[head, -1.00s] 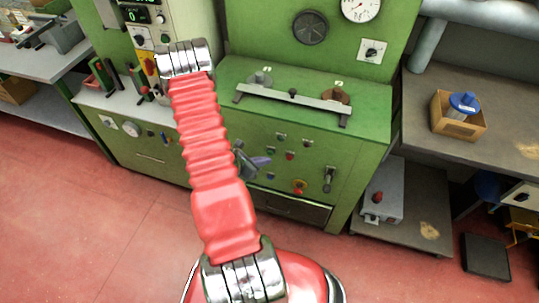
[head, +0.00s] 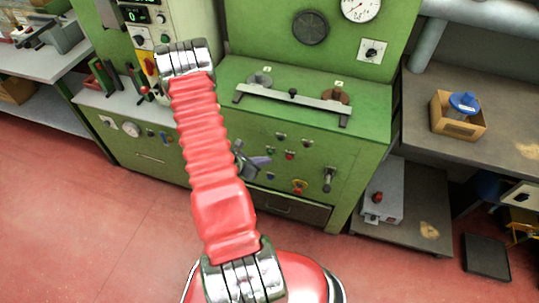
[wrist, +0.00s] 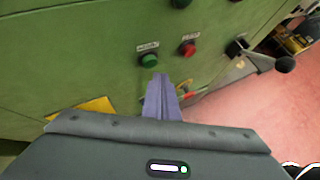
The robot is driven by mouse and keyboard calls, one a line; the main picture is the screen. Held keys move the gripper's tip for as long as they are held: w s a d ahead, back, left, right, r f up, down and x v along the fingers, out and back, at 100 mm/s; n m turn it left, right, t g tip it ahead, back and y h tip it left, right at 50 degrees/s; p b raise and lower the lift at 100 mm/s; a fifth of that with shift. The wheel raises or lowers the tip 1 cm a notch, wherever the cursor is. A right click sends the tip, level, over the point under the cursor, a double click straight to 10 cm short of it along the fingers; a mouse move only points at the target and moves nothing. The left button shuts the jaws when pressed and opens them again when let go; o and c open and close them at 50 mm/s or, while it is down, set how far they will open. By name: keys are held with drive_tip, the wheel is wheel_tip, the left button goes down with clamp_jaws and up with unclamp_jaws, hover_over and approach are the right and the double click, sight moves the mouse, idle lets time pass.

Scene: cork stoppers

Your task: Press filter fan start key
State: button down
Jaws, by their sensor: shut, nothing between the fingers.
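A round green push button (wrist: 149,60) with a small white label above it is on the green machine front (wrist: 75,55). The label is too small to read, so I cannot tell that it is the filter fan start key. A red button (wrist: 187,48) sits to its right. My gripper (wrist: 160,78) is shut and empty, with its grey-violet fingertips just below and slightly right of the green button in the wrist view. I cannot tell whether they touch the panel. In the head view, my gripper (head: 264,160) is at the cabinet front, partly behind my red arm.
A red-yellow rotary switch (head: 299,186) and a lever handle (head: 328,178) are on the same panel. A grey box with a red knob (head: 383,203) stands on a low shelf at the right. The red floor (head: 90,225) at the left is clear.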

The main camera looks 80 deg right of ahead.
drive_tip(key=shift+d, duration=0.15)
idle(0.5)
drive_tip(key=shift+d, duration=0.25)
drive_tip(key=shift+s+d, duration=0.1)
drive_tip(key=shift+d, duration=0.35)
idle(1.1)
drive_tip(key=shift+a, duration=0.85)
drive_tip(key=shift+a, duration=0.1)
drive_tip(key=a, duration=0.4)
drive_tip(key=shift+w+a, duration=0.35)
drive_tip(key=shift+a, duration=0.05)
idle(1.0)
